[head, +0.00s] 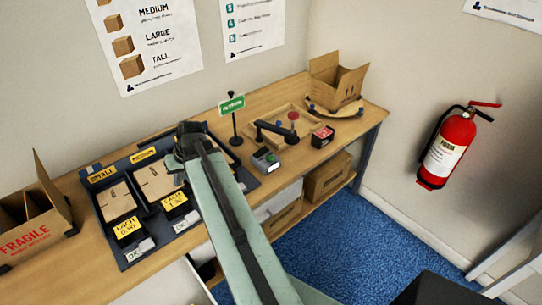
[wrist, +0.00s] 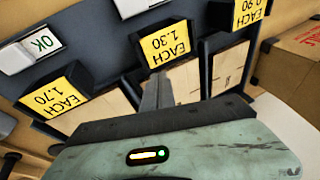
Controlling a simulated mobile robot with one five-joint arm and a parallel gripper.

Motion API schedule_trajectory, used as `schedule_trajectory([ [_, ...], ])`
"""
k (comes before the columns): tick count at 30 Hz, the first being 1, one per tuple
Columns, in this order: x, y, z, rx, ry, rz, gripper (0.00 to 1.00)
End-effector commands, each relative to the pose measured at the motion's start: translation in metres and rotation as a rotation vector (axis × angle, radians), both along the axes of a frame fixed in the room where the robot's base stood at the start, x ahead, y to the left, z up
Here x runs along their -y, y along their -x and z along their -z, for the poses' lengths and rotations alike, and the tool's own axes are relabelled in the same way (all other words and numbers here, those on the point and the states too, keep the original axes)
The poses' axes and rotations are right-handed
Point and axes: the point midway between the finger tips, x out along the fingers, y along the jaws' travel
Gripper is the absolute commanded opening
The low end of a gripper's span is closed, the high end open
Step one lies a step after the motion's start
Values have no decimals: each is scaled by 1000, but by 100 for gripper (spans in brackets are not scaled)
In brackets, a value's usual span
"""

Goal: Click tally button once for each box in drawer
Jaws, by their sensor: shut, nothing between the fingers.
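My gripper (wrist: 157,92) shows in the wrist view with its fingers shut and empty, in front of the yellow price tags. In the head view my arm reaches over the dark sorting tray (head: 128,262), and its fingertips are hidden. A small grey device (head: 265,160) with a dark top and a red-and-black box (head: 322,136) stand on the bench to the right of my arm; I cannot tell which is the tally button. A pale drawer-like front (head: 279,203) shows under the bench, partly behind my arm. No drawer contents can be made out.
Cartons stand in the tray compartments, including a small one (head: 116,201). A FRAGILE carton (head: 28,237) is at the left. An open carton (head: 337,82) stands at the bench's far right. A green sign (head: 231,105) rises behind my arm. Blue floor (head: 345,240) lies clear at the right.

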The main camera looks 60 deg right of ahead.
Motion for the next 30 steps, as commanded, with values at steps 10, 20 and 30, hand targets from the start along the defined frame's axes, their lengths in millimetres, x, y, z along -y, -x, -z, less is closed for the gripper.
schedule_trajectory([
  [10,226,99,-40,276,-34,386,0],
  [20,321,183,-63,415,-1,575,0],
  [30,325,187,-64,421,2,584,0],
])
